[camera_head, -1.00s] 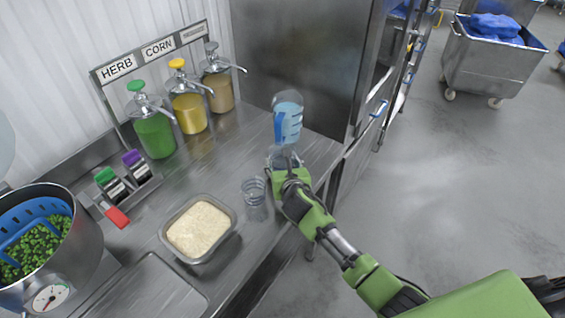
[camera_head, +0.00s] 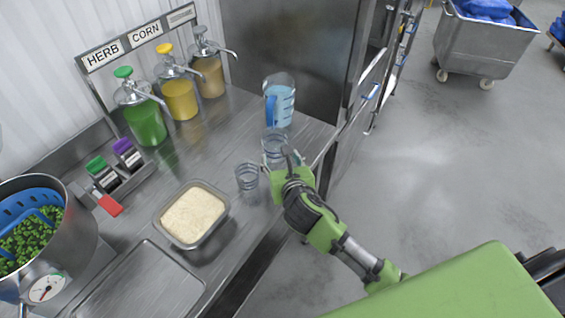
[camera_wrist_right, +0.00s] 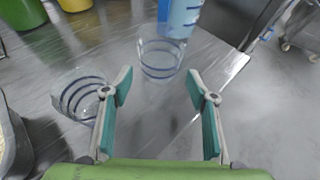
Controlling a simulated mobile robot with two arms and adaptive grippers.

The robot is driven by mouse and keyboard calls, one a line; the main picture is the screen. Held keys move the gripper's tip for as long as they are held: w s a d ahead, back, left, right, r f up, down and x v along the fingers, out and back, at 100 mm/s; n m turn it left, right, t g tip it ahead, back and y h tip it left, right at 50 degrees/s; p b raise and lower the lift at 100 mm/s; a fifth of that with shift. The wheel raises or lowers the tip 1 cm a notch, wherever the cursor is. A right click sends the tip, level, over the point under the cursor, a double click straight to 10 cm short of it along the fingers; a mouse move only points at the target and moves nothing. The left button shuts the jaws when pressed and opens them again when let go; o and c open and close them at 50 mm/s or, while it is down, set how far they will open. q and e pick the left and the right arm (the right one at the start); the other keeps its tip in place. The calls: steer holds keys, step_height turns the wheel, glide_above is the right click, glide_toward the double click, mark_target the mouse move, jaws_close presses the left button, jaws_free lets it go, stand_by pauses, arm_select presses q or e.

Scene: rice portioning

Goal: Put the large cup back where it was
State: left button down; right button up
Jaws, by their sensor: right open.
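The large cup (camera_head: 272,144) is clear with blue rings and stands upright on the steel counter, in front of the blue-marked pitcher. It also shows in the right wrist view (camera_wrist_right: 160,58), ahead of the fingertips. A second clear ringed cup (camera_head: 247,180) stands to its left and nearer; the wrist view shows it left of the fingers (camera_wrist_right: 80,100). My right gripper (camera_head: 292,167) is open and empty at the counter's front edge, just short of the large cup. Its two fingers (camera_wrist_right: 158,78) are spread wide with nothing between them. My left gripper is not in view.
The pitcher (camera_head: 279,103) stands just behind the large cup. A rice tray (camera_head: 218,235) sits left of the cups. Pump bottles (camera_head: 146,122) line the back and a pot (camera_head: 84,245) is at far left. A steel cabinet (camera_head: 290,50) closes off the far end.

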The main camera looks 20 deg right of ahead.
steer(key=shift+v, duration=1.2)
